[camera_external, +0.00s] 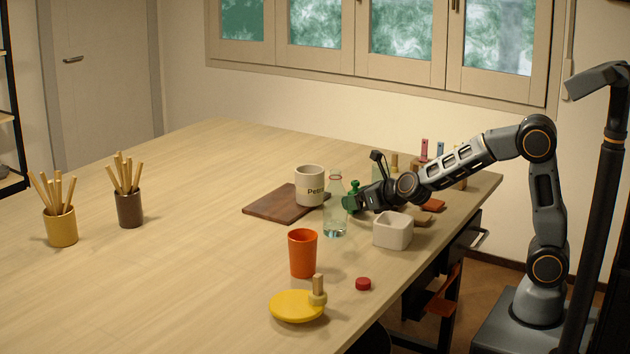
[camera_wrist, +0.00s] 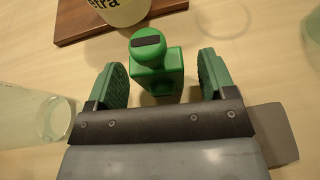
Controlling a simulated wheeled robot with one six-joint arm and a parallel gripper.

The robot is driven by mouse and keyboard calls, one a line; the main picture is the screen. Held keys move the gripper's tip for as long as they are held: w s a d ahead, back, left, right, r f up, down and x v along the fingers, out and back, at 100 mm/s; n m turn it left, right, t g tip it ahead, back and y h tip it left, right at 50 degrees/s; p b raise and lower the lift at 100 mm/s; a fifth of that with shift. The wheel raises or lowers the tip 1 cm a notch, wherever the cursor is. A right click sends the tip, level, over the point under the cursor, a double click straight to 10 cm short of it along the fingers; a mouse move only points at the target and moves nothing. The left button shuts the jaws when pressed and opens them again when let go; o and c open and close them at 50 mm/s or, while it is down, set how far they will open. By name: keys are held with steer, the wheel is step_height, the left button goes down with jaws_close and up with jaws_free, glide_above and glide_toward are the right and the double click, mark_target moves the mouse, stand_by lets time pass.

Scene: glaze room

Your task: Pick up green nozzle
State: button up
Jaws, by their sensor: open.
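The green nozzle (camera_wrist: 155,72) stands in the middle of the wrist view, with a blocky body and a rounded head bearing a dark strip on top. My gripper (camera_wrist: 162,76) is open, with one green-padded finger on each side of the nozzle. A gap shows between the nozzle and each finger. In the external view my gripper (camera_external: 352,201) is low over the table, just right of the clear glass bottle. There its green parts and the nozzle run together, so I cannot tell them apart.
The glass bottle (camera_external: 335,215) and white square pot (camera_external: 393,232) stand close to my gripper. Behind are a lettered mug (camera_external: 310,186) and brown board (camera_external: 270,205). An orange cup (camera_external: 303,254), yellow dish (camera_external: 295,307) and red cap (camera_external: 363,284) are nearer.

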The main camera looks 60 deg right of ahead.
steer(key=shift+w+f, duration=0.2)
steer(key=shift+w, duration=0.35)
steer(key=shift+c, duration=0.2)
steer(key=c, duration=1)
steer(key=shift+r, duration=0.15)
